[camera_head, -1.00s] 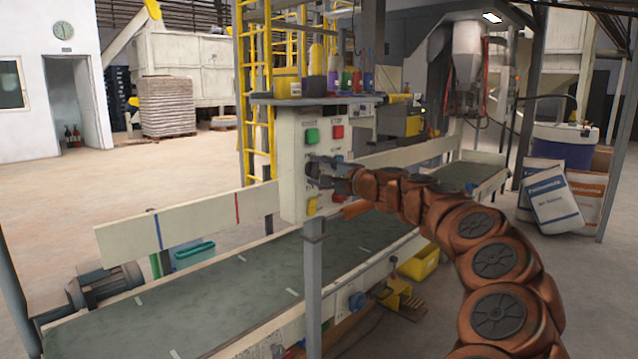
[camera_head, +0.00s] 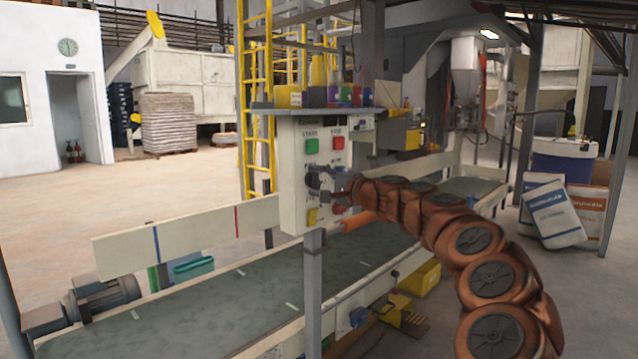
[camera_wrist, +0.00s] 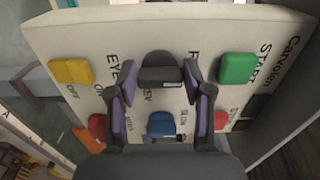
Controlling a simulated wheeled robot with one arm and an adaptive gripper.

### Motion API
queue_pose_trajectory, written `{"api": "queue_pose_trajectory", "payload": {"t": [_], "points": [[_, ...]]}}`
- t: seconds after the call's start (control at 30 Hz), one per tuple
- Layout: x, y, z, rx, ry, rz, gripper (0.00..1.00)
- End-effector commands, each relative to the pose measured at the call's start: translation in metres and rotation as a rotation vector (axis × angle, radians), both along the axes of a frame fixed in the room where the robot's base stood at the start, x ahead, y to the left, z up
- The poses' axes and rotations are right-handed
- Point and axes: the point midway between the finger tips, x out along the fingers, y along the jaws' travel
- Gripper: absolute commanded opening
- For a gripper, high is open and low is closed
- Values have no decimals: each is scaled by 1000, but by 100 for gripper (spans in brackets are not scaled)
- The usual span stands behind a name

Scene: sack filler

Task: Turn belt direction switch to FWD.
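The belt direction switch (camera_wrist: 160,66) is a black knob on the pale control panel (camera_head: 291,165), between labels partly reading F and REV in the wrist view. Which label it points to I cannot tell. My gripper (camera_head: 322,181) is at the panel front. In the wrist view my gripper (camera_wrist: 155,74) is open, with one finger on each side of the knob and a visible gap to it on both sides. In the head view the gripper hides the knob.
In the wrist view a green START button (camera_wrist: 237,68), a yellow button (camera_wrist: 71,71), a blue control (camera_wrist: 161,124) and red buttons (camera_wrist: 221,119) surround the knob. Bottles (camera_head: 318,92) stand on the shelf above the panel. The conveyor belt (camera_head: 205,300) runs below.

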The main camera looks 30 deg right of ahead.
Motion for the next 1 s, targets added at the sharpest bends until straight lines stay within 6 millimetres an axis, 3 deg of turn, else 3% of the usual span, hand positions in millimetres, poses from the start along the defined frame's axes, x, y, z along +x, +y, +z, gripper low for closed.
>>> {"api": "queue_pose_trajectory", "payload": {"t": [0.2,0.57,0.77,1.0], "points": [[0,0,0,1,0,0,73],[-3,-1,0,3,1,0,73],[-23,-7,0,4,0,-1,73],[-65,-16,1,2,-1,-1,73]]}}
